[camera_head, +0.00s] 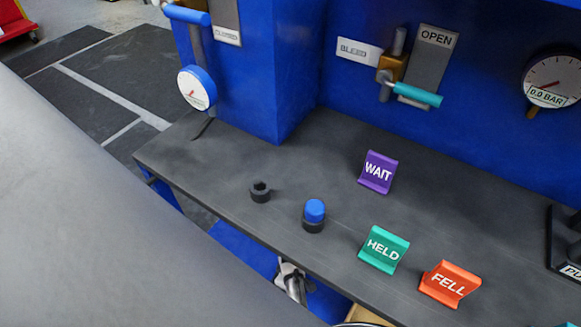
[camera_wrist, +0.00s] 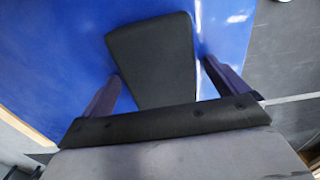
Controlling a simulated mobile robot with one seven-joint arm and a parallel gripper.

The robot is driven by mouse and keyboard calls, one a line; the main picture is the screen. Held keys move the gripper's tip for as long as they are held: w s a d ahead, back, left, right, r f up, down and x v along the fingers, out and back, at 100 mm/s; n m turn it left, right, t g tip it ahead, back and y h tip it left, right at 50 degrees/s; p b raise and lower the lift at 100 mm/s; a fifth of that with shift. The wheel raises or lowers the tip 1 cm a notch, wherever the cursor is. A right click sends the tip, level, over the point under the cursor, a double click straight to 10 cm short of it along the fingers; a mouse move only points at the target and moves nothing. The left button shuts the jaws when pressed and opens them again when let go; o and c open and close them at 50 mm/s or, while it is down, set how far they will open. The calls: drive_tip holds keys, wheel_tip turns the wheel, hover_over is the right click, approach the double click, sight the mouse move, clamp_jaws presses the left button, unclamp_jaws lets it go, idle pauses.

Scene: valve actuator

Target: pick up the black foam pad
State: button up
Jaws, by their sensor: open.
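A black, flat pad with rounded corners, which looks like the black foam pad (camera_wrist: 152,50), shows in the wrist view against a blue surface. It appears between the two dark purple fingers of my gripper (camera_wrist: 161,70). The gripper is open, with a gap to the pad visible on the right side. The pad's near end is hidden behind the black bar of my gripper. I cannot tell how far the pad is from the fingertips. In the head view I cannot make out the pad or my gripper.
The head view shows a dark bench (camera_head: 230,165) with a black ring (camera_head: 260,191), a blue-capped piece (camera_head: 314,211), and WAIT (camera_head: 377,172), HELD (camera_head: 384,249) and FELL (camera_head: 449,284) signs. A blue panel with valves and gauges stands behind. The bench's left part is mostly clear.

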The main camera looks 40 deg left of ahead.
drive_tip(key=c, duration=1.1)
drive_tip(key=shift+o, duration=0.2)
drive_tip(key=shift+r, duration=0.2)
